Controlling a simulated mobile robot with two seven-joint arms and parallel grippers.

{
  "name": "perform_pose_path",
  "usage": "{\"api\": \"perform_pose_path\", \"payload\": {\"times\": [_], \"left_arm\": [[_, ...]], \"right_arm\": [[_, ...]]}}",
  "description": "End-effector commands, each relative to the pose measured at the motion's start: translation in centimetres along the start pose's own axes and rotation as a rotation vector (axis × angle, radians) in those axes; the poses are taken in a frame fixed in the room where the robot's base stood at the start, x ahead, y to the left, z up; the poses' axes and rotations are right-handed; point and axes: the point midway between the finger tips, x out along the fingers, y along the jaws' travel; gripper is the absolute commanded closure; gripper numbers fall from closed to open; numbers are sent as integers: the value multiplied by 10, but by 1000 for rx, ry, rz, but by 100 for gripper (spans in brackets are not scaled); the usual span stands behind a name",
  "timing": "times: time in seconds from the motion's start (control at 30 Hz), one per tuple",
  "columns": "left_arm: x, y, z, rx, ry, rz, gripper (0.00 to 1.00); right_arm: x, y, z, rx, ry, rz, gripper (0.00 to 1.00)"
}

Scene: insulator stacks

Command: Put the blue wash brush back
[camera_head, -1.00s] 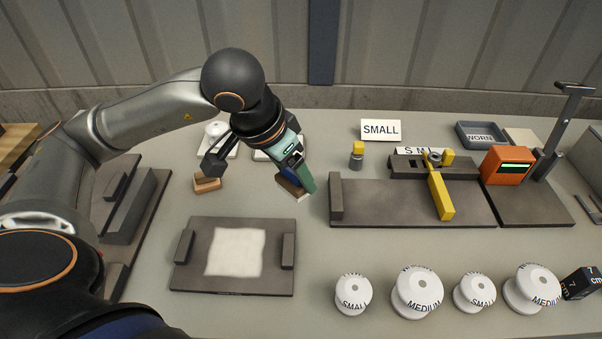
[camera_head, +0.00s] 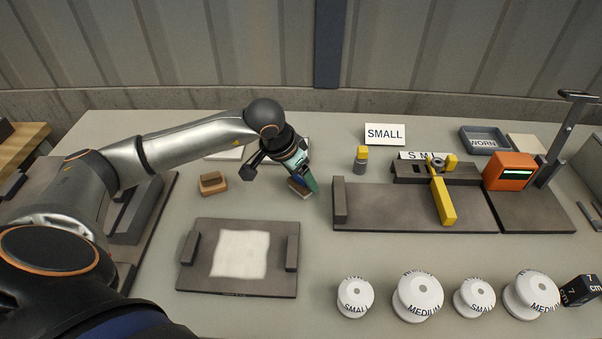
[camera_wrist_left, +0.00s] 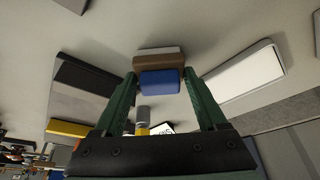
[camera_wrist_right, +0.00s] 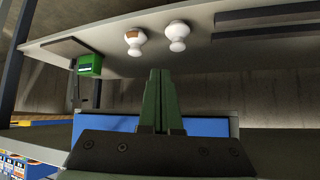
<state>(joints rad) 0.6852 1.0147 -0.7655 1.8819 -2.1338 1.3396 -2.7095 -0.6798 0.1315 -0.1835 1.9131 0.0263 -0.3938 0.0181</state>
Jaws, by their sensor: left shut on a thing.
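The blue wash brush (camera_wrist_left: 160,82) shows in the left wrist view as a blue block on a brown body, between my left fingers. In the head view my left gripper (camera_head: 303,179) mostly hides the brush (camera_head: 299,190); a brown and pale edge shows below the green finger, left of the long dark fixture. My left gripper (camera_wrist_left: 162,98) is shut on the brush. I cannot tell whether the brush touches the table. My right gripper (camera_wrist_right: 160,100) is outside the head view; its fingers are together and empty in the right wrist view.
An orange-brown block (camera_head: 213,183) lies left of the brush. A dark plate (camera_head: 195,270) with a white cloth (camera_head: 240,254) is in front. The dark fixture (camera_head: 380,206) with a yellow lever (camera_head: 443,202) stands right. Several white insulators (camera_head: 417,298) line the front. A SMALL card (camera_head: 385,134) stands behind.

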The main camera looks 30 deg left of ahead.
Motion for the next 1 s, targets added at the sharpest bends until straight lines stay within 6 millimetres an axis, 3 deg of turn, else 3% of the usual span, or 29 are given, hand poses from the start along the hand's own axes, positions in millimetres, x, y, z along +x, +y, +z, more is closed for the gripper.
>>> {"api": "perform_pose_path", "payload": {"times": [0.33,0.37,0.57,0.87,1.0], "left_arm": [[4,0,1,0,3,-1,70],[4,0,1,0,2,0,25],[3,0,1,-1,2,0,2],[1,0,0,-1,2,0,0],[-9,-1,-2,-1,5,-1,0]], "right_arm": [[4,0,4,0,0,-1,100],[4,0,4,0,-1,-1,100],[3,0,3,0,-1,-1,100],[1,-1,1,0,0,-2,100],[0,-1,-1,0,4,-2,100]]}}
